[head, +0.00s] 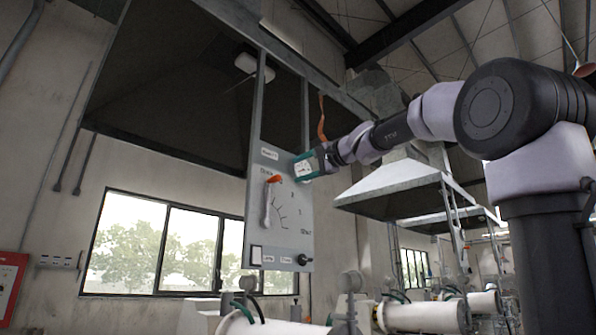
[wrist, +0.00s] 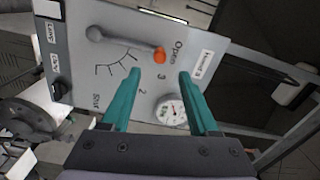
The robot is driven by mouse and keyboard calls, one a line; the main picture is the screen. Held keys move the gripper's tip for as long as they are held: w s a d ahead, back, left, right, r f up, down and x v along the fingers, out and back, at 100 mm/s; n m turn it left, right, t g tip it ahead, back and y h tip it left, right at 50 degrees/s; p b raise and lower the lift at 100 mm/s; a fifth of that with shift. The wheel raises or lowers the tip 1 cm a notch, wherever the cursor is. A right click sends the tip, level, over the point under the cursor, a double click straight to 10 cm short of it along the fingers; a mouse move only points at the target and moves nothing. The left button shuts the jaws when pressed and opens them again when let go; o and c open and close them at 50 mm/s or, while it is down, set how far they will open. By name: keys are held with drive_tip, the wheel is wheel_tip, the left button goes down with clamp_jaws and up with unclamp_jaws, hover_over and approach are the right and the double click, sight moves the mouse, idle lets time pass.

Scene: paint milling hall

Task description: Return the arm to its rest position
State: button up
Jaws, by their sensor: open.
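My gripper (head: 304,165) is in front of the grey control panel (head: 254,215), with my arm reaching in from the right. In the wrist view, its teal fingers (wrist: 160,76) are apart with nothing held between them. A lever (wrist: 128,46) with an orange end lies just beyond the fingertips, its orange end by the word "Open". In the head view the lever (head: 268,200) stands nearly upright, orange end up. A round gauge (wrist: 171,110) shows between the fingers. Whether the fingers touch the panel cannot be told.
The panel hangs on metal posts (head: 306,110) below a large dark hood (head: 170,90). White milling machines (head: 425,316) stand below and to the right. More hoods (head: 400,185) hang behind my arm. A window (head: 165,245) is in the wall at left.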

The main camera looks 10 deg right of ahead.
idle(0.3)
drive_tip(key=s+d+f+n+g+h, duration=0.1)
drive_tip(key=s+f, duration=0.6)
drive_tip(key=f, duration=0.8)
drive_tip(key=s+d+f+n+g+h, duration=0.2)
drive_tip(key=s+d+f+g+h, duration=0.2)
drive_tip(key=f, duration=1.1)
drive_tip(key=s+d+f+n+g+h, duration=0.1)
drive_tip(key=s+d+f, duration=0.4)
drive_tip(key=s+f, duration=0.7)
wheel_tip(320, 180, down, 3)
drive_tip(key=g+h, duration=0.1)
drive_tip(key=h, duration=0.1)
drive_tip(key=shift+d+n+g+h, duration=0.3)
drive_tip(key=shift+d, duration=0.05)
